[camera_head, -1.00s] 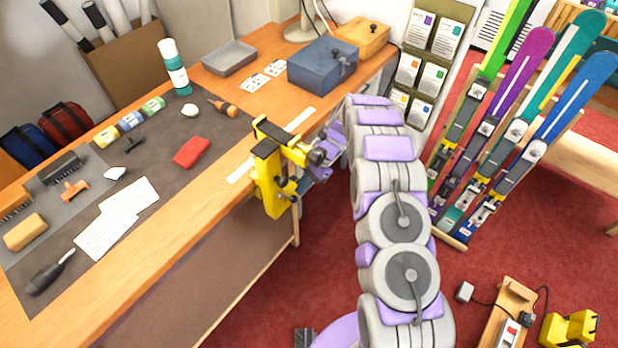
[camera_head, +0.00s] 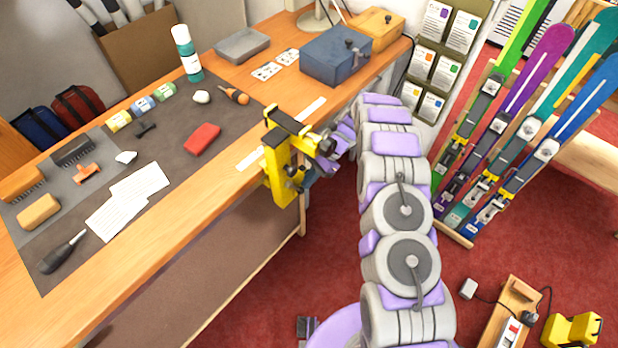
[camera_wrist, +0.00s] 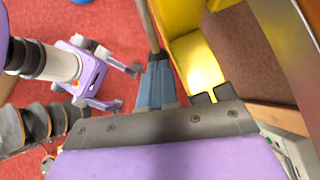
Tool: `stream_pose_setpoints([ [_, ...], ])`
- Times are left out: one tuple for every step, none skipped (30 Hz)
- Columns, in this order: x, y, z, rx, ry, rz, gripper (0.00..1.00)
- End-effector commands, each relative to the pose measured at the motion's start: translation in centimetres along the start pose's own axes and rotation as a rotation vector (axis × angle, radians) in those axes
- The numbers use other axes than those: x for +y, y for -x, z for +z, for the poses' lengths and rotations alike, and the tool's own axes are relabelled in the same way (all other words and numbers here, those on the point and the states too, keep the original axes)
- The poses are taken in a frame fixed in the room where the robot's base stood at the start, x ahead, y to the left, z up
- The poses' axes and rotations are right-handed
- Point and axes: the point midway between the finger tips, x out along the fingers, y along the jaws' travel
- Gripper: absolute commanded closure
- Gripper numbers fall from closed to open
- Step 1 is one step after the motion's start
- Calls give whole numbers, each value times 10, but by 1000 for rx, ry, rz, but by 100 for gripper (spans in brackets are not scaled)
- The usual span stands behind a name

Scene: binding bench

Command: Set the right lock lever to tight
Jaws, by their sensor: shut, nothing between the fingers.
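A yellow clamp with black parts (camera_head: 279,172) is fixed at the front edge of the bench. A black knob (camera_head: 325,146) sticks out at its upper right, and a smaller black lever (camera_head: 294,172) shows lower on its face. I cannot tell which is the right lock lever, or its setting. My gripper (camera_head: 318,168) is beside the clamp's right side, partly hidden behind the knob. In the wrist view its blue-grey fingers (camera_wrist: 158,75) are together and empty. The clamp's yellow body (camera_wrist: 190,55) is just right of them, with dark pads (camera_wrist: 211,95) near the fingers; contact is unclear.
A rack of skis (camera_head: 500,135) stands right of my arm. Red floor (camera_head: 270,300) is open before the bench.

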Motion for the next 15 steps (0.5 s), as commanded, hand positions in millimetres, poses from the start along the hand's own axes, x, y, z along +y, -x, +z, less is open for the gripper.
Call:
stream_pose_setpoints([
  [0, -2, 0, -19, -3, 5, 100],
  [1, -3, 0, -32, -5, 9, 100],
  [1, -5, -1, -49, -9, 13, 100],
  [1, -7, -2, -62, -12, 16, 100],
  [2, -8, -2, -77, -14, 18, 100],
  [2, -9, -2, -95, -16, 22, 100],
  [1, -10, -2, -108, -17, 24, 100],
  [1, -11, -2, -120, -19, 27, 100],
  [2, -13, -2, -139, -23, 31, 100],
  [2, -14, -1, -147, -24, 34, 100],
  [3, -15, 0, -145, -23, 34, 100],
  [3, -17, 0, -143, -23, 33, 100],
  [3, -18, 0, -142, -23, 33, 100],
  [3, -19, 0, -142, -23, 33, 100],
  [4, -22, 0, -142, -23, 33, 100],
])
